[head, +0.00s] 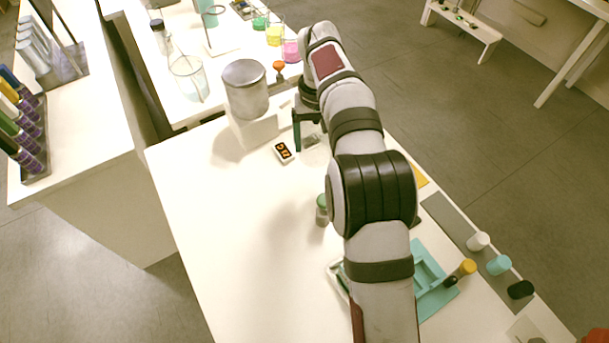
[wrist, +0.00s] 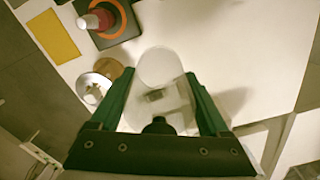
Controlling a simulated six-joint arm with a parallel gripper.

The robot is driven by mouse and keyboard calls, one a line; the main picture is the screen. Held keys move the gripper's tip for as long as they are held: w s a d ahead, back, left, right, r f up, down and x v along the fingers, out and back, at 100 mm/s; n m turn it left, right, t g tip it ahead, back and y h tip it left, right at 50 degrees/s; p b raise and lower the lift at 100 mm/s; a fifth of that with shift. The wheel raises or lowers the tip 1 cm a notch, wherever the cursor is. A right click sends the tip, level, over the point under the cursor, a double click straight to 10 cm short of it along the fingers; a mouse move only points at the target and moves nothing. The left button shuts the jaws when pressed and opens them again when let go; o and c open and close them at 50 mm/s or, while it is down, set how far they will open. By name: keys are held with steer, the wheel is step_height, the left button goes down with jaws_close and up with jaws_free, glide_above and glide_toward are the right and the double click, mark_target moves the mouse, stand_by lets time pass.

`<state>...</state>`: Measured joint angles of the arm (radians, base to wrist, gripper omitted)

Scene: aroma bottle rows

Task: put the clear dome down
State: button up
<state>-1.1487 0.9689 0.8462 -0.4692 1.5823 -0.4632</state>
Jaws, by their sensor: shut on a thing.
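The clear dome (wrist: 172,106) is see-through with a dark knob and sits between the two green fingers of my gripper (wrist: 160,108) in the wrist view. My gripper is shut on it. A white round shape (wrist: 160,66) shows at the dome's far side; I cannot tell whether it is part of the dome or under it. In the head view my gripper (head: 308,122) points down over the white table (head: 230,215), beside a white block with a metal cylinder on it. The dome is hard to make out there, and whether it touches the table cannot be told.
In the head view a metal cylinder (head: 246,92) stands on a white block (head: 256,130), and a small display (head: 284,152) lies in front. The wrist view shows a metal dish (wrist: 93,88), a red cone (wrist: 97,20) and a yellow square (wrist: 53,35). The table's left part is clear.

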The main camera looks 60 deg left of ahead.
steer(key=shift+n, duration=0.3)
steer(key=s+f, duration=0.1)
steer(key=f, duration=0.2)
steer(key=a+f, duration=0.1)
steer(key=f, duration=0.3)
steer(key=s+a+f, duration=0.1)
steer(key=f, duration=0.2)
steer(key=shift+s+f, duration=0.3)
steer(key=shift+f, duration=0.05)
steer(key=shift+f, duration=0.1)
